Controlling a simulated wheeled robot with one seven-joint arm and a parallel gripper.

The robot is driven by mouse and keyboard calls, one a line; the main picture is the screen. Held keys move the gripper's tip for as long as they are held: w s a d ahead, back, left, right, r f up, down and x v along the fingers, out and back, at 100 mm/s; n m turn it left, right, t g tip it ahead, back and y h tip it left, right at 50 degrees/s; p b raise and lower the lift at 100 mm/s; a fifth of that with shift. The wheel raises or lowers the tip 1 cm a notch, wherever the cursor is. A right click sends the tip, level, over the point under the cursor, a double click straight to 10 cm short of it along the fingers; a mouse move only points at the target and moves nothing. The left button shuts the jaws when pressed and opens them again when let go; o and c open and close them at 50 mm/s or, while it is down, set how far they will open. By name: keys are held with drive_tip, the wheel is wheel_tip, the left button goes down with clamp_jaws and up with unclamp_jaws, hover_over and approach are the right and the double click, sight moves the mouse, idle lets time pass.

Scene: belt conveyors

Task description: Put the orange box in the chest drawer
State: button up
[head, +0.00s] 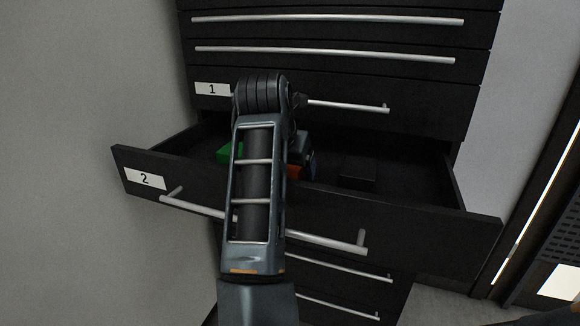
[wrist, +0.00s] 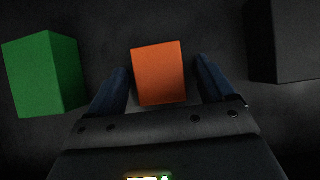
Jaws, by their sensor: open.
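The chest drawer (head: 407,224), marked 2, is pulled open from the black chest. The orange box (head: 294,171) is inside the drawer, partly hidden behind my arm in the head view. In the wrist view the orange box (wrist: 158,73) lies between and just ahead of my fingertips, with a gap on each side. My gripper (wrist: 160,85) is open and low inside the drawer; in the head view it is mostly hidden by my arm. I cannot tell whether the box rests fully on the drawer floor.
A green box (head: 226,152) lies in the drawer left of the orange one. A black block (head: 357,178) is to the right. The closed drawer marked 1 (head: 430,92) is above. A grey wall (head: 80,80) stands close on the left.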

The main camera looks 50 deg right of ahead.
drive_tip(key=shift+r, duration=0.2)
drive_tip(key=v, duration=1.2)
drive_tip(key=shift+p, duration=0.3)
drive_tip(key=shift+a+f, duration=0.1)
